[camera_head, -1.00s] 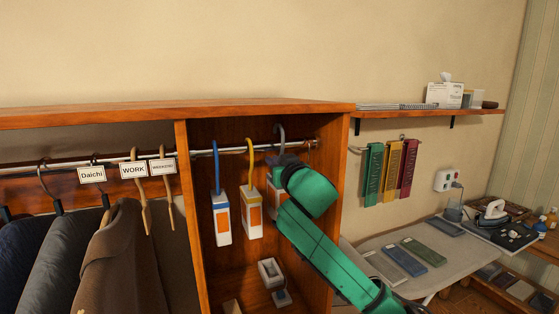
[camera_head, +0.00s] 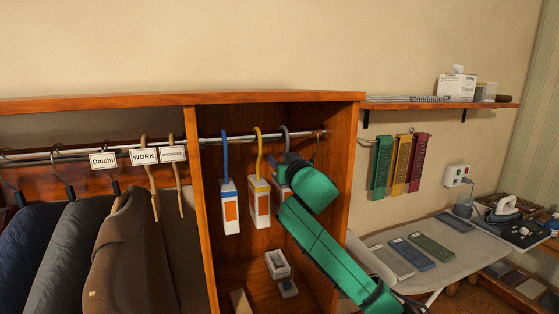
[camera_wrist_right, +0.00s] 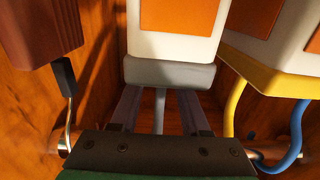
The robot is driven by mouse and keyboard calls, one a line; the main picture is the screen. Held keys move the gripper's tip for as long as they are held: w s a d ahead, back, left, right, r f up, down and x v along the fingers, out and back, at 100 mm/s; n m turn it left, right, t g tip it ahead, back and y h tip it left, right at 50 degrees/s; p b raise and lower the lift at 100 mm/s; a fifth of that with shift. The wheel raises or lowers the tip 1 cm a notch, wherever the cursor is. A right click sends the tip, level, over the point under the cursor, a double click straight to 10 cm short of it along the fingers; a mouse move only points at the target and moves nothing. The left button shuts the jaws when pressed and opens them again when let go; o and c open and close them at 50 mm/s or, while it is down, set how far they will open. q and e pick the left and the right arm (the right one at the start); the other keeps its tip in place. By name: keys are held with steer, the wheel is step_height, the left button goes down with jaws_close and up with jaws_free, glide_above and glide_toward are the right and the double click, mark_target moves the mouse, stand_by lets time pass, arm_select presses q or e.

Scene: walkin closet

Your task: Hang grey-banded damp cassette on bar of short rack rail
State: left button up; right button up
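The grey-banded damp cassette (camera_wrist_right: 172,74) is white with an orange label and a grey end band. In the head view its grey hook (camera_head: 284,130) arches over the bar (camera_head: 310,133) of the short rack, at about the height of the hooks beside it. My right gripper (camera_head: 291,165) is at the cassette's hook end and covers most of it. In the right wrist view the fingers (camera_wrist_right: 160,105) stand partly apart, one each side of the hook stem, and appear shut on the cassette; their tips are hidden behind the grey band. My left gripper is not in view.
A blue-hooked cassette (camera_head: 230,207) and a yellow-banded one (camera_head: 259,203) hang just left. The wooden side panel (camera_head: 343,170) is close on the right. A white open container (camera_head: 278,264) stands below. Clothes (camera_head: 130,250) hang in the left bay.

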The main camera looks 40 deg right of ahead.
steer(key=shift+f, duration=0.1)
steer(key=shift+s+f+b, duration=0.1)
steer(key=shift+s+b, duration=0.1)
steer(key=shift+b, duration=0.1)
steer(key=b+v, duration=0.5)
steer(key=v, duration=0.9)
steer(key=shift+b, duration=0.4)
steer(key=shift+a, duration=0.15)
